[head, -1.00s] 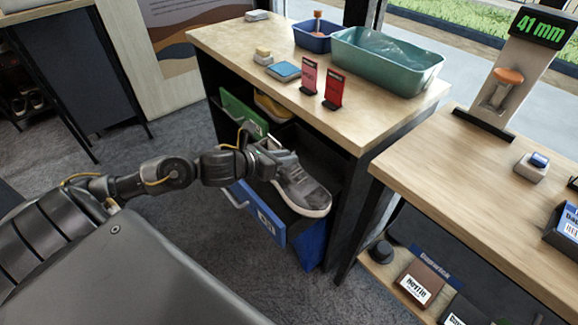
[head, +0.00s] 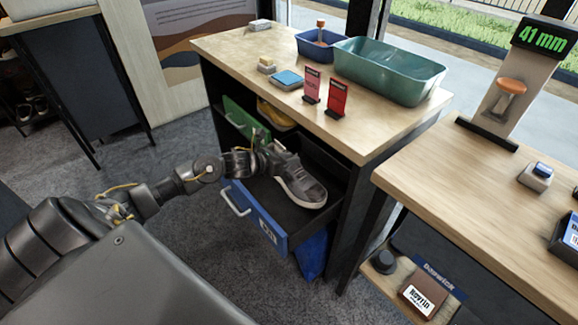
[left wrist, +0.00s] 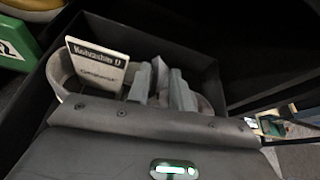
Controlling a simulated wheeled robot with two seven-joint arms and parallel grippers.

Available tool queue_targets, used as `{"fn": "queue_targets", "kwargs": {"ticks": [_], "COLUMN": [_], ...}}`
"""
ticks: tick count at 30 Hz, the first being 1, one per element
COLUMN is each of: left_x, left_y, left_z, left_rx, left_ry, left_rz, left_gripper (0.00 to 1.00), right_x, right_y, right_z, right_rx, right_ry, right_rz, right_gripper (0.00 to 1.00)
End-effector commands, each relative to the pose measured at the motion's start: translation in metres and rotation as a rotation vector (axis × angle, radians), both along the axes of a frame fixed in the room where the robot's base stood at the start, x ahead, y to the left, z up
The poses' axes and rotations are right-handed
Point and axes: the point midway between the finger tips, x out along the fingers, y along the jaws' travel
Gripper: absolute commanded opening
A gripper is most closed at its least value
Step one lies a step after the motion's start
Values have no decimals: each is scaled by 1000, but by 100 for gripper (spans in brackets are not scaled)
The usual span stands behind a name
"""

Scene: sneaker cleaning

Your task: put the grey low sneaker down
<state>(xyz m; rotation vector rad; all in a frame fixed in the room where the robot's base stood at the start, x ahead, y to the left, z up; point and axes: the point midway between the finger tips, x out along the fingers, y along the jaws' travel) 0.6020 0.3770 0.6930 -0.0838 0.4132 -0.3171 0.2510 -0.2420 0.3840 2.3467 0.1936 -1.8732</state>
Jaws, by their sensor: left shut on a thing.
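The grey low sneaker (head: 300,182) has a pale sole and sits at the open blue-fronted drawer (head: 256,216), toe to the lower right in the head view. My left gripper (head: 272,158) is at the sneaker's heel end and shut on it. In the left wrist view the gripper fingers (left wrist: 163,88) grip the shoe's upper, and a printed white card (left wrist: 97,66) stands beside them. The sneaker (left wrist: 60,72) is mostly hidden there by the gripper body. The shoe is within the dark drawer's walls; whether its sole touches the floor I cannot tell. My right gripper is not in view.
A green-fronted drawer (head: 240,116) with a yellow shoe (head: 275,114) is just above. A second bench (head: 450,185) stands at right.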

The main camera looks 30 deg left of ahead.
Motion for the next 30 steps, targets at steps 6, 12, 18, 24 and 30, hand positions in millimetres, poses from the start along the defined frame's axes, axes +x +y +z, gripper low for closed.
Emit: {"fn": "queue_targets", "kwargs": {"ticks": [6,12,18,24,30], "left_x": [4,4,3,4,2], "left_y": [2,2,2,2,3], "left_z": [-26,-34,-36,-36,-35], "left_rx": [-4,-1,0,0,1], "left_ry": [0,-3,1,1,1], "left_rz": [2,0,0,0,1], "left_gripper": [0,0,32,44,44], "right_x": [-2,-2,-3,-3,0], "right_y": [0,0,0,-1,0], "right_z": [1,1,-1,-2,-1], "right_rx": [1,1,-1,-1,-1], "right_ry": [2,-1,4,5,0], "right_rz": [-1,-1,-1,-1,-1], "right_gripper": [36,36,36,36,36]}}
